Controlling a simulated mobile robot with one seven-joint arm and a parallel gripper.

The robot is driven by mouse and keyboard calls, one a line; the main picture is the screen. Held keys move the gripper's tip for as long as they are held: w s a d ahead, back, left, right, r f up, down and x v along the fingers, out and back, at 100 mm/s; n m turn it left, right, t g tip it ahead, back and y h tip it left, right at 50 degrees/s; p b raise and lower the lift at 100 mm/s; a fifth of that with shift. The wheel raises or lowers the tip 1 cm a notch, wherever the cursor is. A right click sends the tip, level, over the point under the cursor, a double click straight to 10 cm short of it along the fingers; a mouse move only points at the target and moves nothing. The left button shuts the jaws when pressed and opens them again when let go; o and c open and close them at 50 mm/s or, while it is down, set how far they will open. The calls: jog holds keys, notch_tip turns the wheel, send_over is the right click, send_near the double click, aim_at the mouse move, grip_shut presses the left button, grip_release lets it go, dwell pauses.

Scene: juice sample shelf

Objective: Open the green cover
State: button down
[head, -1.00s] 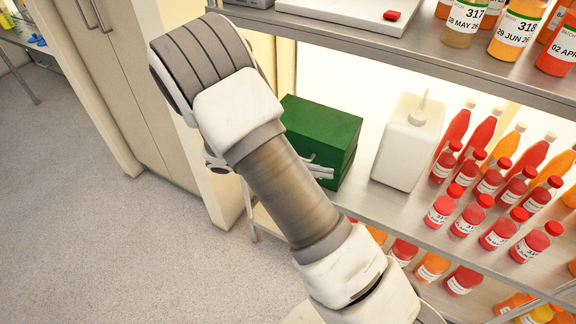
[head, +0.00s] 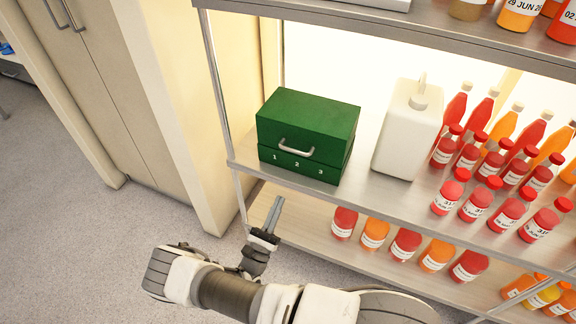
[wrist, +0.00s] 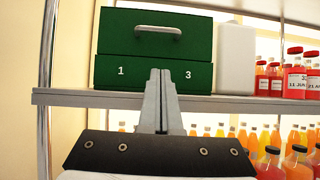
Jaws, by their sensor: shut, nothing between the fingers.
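The green cover (head: 308,122) is the upper part of a green box on the middle shelf. It has a silver handle (head: 297,147) on its front and sits down on the green base (head: 300,166), which is marked 1, 2, 3. In the wrist view the cover (wrist: 120,31) and its handle (wrist: 158,30) face me, with the base (wrist: 112,73) below. My gripper (head: 277,202) is in front of and below the box, apart from it, with its fingers together and empty. In the wrist view the fingertips (wrist: 159,74) overlap the base and hide its middle number.
A white jug (head: 408,130) stands right of the box, with red and orange bottles (head: 478,207) beyond it. More bottles (head: 405,243) stand on the shelf below. A metal post (head: 222,90) is at the left, and an upper shelf (head: 380,28) hangs above.

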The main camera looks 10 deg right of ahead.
jog(key=w+d+r+t+y, duration=0.1)
jog(key=w+d+r, duration=0.4)
jog(key=w+r, duration=0.2)
jog(key=shift+w+r+n, duration=0.2)
jog(key=shift+r+n, duration=0.2)
jog(key=shift+r, duration=0.35)
